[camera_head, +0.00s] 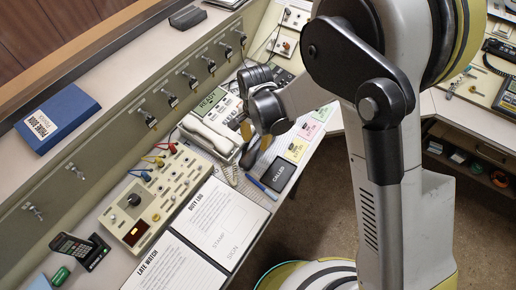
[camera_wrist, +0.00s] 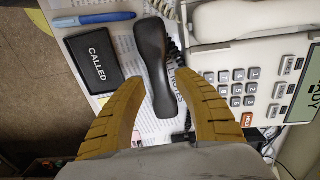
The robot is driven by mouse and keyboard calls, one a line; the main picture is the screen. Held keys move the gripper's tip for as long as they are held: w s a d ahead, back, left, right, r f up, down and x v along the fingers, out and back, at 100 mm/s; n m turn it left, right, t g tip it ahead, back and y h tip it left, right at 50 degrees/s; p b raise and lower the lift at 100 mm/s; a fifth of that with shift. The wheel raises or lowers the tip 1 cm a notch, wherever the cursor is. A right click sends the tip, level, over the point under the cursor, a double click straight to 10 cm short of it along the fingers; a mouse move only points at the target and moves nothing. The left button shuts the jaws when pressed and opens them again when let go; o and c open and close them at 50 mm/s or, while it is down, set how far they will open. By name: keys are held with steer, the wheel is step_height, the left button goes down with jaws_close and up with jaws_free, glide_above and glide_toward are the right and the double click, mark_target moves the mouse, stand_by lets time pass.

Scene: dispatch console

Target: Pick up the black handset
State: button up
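The black handset (camera_wrist: 153,68) lies lengthwise in the wrist view, on papers between the CALLED box and the white desk phone. In the head view the black handset (camera_head: 249,157) shows only in part below my gripper. My gripper (camera_wrist: 158,78) is open, with one yellow finger on each side of the handset and a visible gap on both sides. It also shows in the head view (camera_head: 254,146), pointing down over the desk. The frames do not show clearly how far the fingertips are above the handset.
The white desk phone (camera_wrist: 235,60) with keypad stands close on one side. The CALLED box (camera_wrist: 94,60) and a blue pen (camera_wrist: 95,19) lie on the other. A switch panel (camera_head: 155,195) and paper sheets (camera_head: 225,222) cover the nearer desk. The desk edge drops to carpet.

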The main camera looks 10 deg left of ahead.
mark_target(257, 146)
step_height(257, 146, down, 5)
steer(key=shift+w+d+r+b, duration=0.1)
steer(key=shift+d+r+b, duration=0.1)
steer(key=shift+b, duration=0.8)
steer(key=shift+r, duration=0.1)
jaws_close()
steer(key=shift+r, duration=0.1)
